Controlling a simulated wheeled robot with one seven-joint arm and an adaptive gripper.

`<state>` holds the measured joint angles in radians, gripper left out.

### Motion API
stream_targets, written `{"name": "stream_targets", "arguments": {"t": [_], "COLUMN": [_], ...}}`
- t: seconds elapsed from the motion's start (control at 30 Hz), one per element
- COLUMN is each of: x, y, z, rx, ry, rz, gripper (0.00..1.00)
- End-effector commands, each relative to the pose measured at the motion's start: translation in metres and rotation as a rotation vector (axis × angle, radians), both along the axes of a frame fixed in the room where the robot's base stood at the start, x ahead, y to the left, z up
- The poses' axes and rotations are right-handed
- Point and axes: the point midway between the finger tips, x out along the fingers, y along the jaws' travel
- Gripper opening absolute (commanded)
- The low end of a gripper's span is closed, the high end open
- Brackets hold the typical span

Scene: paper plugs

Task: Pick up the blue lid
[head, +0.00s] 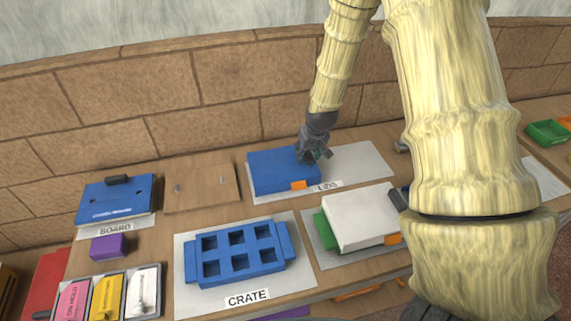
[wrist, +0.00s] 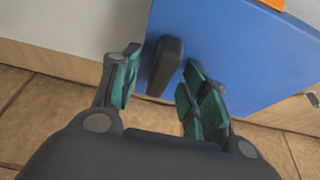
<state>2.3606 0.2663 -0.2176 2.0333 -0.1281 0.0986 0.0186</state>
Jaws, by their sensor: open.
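The blue lid (head: 279,172) lies on the light mat labelled "LIDS" at the back of the bench. An orange tab (head: 299,185) sits at its front edge. In the wrist view the blue lid (wrist: 232,50) fills the upper right, and its dark handle (wrist: 166,64) stands between my fingers. My gripper (head: 318,156) is at the right end of the lid in the head view. In the wrist view my gripper (wrist: 160,90) is open, with a teal-padded finger on each side of the handle. Gaps show on both sides of the handle.
A blue crate (head: 237,262) with square holes stands in front. A white lid (head: 362,217) lies on a green box to its right. The brick wall is close behind.

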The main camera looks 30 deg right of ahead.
Motion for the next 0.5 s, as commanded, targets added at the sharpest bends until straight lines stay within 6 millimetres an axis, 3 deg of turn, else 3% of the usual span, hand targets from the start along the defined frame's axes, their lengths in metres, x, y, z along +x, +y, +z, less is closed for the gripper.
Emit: {"name": "stream_targets", "arguments": {"t": [0.13,0.37,0.5], "x": [-0.0001,-0.0001,-0.0001], "y": [-0.0001,0.0000,-0.0001], "z": [0.0002,0.0002,0.0003], "rx": [0.000,0.000,0.000], "ry": [0.000,0.000,0.000], "rz": [0.000,0.000,0.000], "gripper": [0.43,0.01,0.00]}}
